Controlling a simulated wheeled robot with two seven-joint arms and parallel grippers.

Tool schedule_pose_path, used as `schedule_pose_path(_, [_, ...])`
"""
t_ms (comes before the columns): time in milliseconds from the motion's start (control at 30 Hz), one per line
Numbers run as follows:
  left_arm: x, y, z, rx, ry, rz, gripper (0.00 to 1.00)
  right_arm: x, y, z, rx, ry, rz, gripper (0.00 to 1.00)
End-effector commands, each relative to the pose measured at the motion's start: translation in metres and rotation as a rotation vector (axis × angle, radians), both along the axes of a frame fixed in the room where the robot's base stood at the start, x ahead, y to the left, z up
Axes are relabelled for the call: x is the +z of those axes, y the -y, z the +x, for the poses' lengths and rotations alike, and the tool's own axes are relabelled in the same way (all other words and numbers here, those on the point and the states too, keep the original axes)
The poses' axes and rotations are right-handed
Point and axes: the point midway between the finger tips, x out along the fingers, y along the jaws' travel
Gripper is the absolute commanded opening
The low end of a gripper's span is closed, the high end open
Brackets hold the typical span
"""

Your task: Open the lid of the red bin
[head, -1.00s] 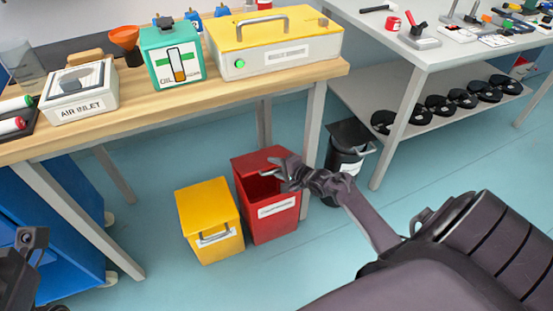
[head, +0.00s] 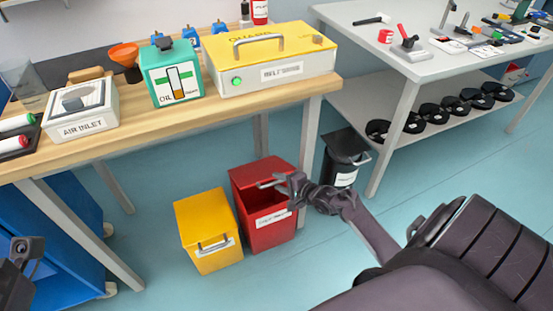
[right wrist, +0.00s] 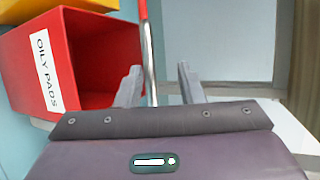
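The red bin (head: 268,228) stands on the floor beside the yellow bin. Its open, dark red inside shows in the right wrist view, with an "OILY PADS" label on its wall (right wrist: 20,60). A thin red edge, seemingly the raised lid seen edge-on (right wrist: 143,9), carries a metal handle (right wrist: 150,50). My right gripper (head: 272,182) is at the bin's top right. In the right wrist view its fingers (right wrist: 158,75) are apart, with the handle between them, nearer the left finger. Part of my left gripper (head: 22,248) shows at the left edge; its fingers are unclear.
A yellow bin (head: 208,232) stands close left of the red one. A black bin (head: 343,158) stands behind to the right. The wooden bench (head: 130,122) and its legs are above and behind. Open blue floor (head: 300,280) lies in front.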

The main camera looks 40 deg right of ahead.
Motion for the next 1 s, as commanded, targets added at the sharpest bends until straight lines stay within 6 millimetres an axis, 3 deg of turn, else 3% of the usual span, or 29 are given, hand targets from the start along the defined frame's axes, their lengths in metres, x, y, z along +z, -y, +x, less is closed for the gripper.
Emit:
schedule_pose_path(633, [0.042,0.000,0.000,0.000,0.000,0.000,0.36,0.016,0.008,-0.044,-0.001,-0.003,0.000,0.34])
schedule_pose_path(1000, [0.046,0.000,0.000,0.000,0.000,0.000,0.36,0.016,0.009,-0.052,0.000,-0.001,0.000,0.34])
